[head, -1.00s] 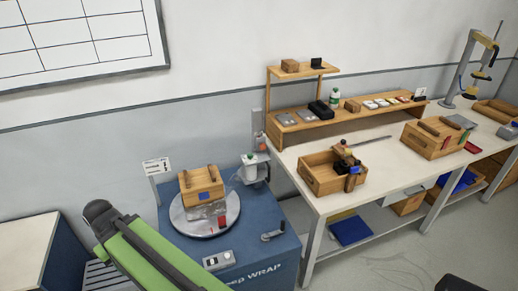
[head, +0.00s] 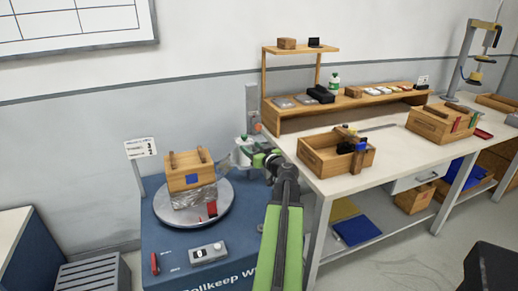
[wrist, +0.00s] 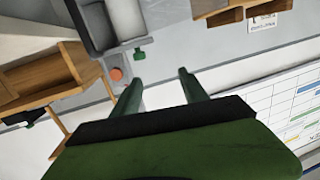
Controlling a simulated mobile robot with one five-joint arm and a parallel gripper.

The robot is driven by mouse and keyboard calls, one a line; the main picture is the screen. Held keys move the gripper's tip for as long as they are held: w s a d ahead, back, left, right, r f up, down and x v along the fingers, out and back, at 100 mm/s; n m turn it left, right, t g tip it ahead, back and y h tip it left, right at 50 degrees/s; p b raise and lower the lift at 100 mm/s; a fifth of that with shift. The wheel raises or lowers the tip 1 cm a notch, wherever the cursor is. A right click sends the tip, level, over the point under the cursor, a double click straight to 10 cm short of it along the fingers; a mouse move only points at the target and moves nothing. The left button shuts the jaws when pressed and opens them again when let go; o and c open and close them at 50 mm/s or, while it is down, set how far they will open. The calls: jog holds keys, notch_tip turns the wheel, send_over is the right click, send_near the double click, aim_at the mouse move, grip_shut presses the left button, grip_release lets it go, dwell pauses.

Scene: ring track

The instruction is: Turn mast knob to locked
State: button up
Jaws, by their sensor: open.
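The wrapping machine's upright mast (head: 252,105) stands behind its blue base (head: 165,232), at the bench's left end. A small orange-red round part (head: 257,127) shows on the mast. The wrist view shows a grey mast housing (wrist: 105,25) with a small green knob-like part (wrist: 140,54) and an orange round part (wrist: 115,74). I cannot tell which is the mast knob, or its setting. My gripper (wrist: 160,76) is open and empty, its green fingers apart below the green part. In the head view my gripper (head: 264,160) is beside the mast's lower carriage, partly covering it.
A wooden crate (head: 190,180) sits above clear film on the round turntable (head: 165,212). A control box (head: 208,253) is on the base front. To the right stands a bench (head: 385,180) with an open wooden box (head: 318,165) and a shelf (head: 275,120).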

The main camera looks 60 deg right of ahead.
aim_at(259, 128)
jog(key=s+d+m+h, duration=0.2)
jog(key=s+d+h, duration=0.1)
jog(key=s+d, duration=0.4)
jog(key=shift+g, duration=0.3)
jog(key=x, duration=1.6)
jog(key=shift+w+d+b, duration=0.1)
jog(key=shift+w+b, duration=0.2)
jog(key=shift+b, duration=0.05)
